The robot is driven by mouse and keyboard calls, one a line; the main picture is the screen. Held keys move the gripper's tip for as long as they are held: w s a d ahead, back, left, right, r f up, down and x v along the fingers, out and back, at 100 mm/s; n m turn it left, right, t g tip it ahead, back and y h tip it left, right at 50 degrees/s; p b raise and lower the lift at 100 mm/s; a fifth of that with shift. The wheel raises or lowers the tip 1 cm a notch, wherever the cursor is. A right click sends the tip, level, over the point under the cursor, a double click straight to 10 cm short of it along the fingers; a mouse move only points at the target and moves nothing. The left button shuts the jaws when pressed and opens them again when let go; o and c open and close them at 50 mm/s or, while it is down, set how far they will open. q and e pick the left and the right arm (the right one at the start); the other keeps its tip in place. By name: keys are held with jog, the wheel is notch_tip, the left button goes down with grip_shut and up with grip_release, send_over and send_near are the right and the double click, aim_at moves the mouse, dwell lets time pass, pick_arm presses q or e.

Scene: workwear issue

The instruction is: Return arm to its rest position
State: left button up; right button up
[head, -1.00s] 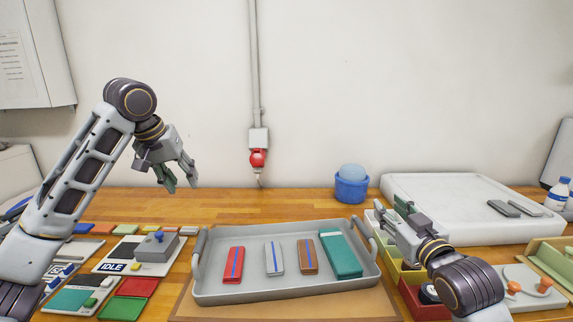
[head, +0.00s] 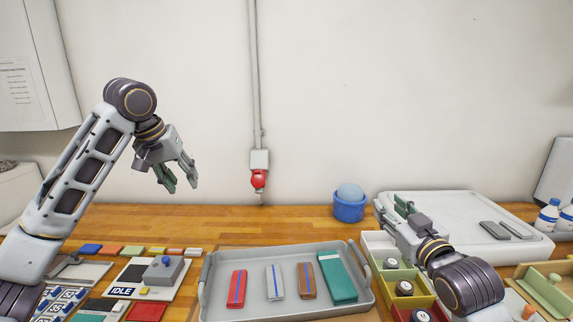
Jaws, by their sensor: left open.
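My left gripper (head: 178,186) hangs at the end of the raised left arm, with its fingers apart and nothing between them. It is in front of the wall, above the table's left side. My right gripper (head: 392,206) is low at the right, over the small bins and in front of the white board. It points away from me; its fingers are partly hidden by its own body, so I cannot tell whether it is open.
A grey tray (head: 212,308) holds a red, a white, a brown and a teal item. A control box (head: 164,270) with an IDLE label stands left. A blue cup (head: 349,209) stands behind. Bins (head: 383,240) and a white board (head: 455,211) are at right.

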pick_arm(q)
jog(key=shift+r+p, duration=0.7)
jog(key=shift+r, duration=0.35)
pick_arm(e)
jog(key=shift+r, duration=1.05)
pick_arm(q)
jog(key=shift+r+p, duration=0.45)
pick_arm(e)
jog(key=shift+r, duration=0.45)
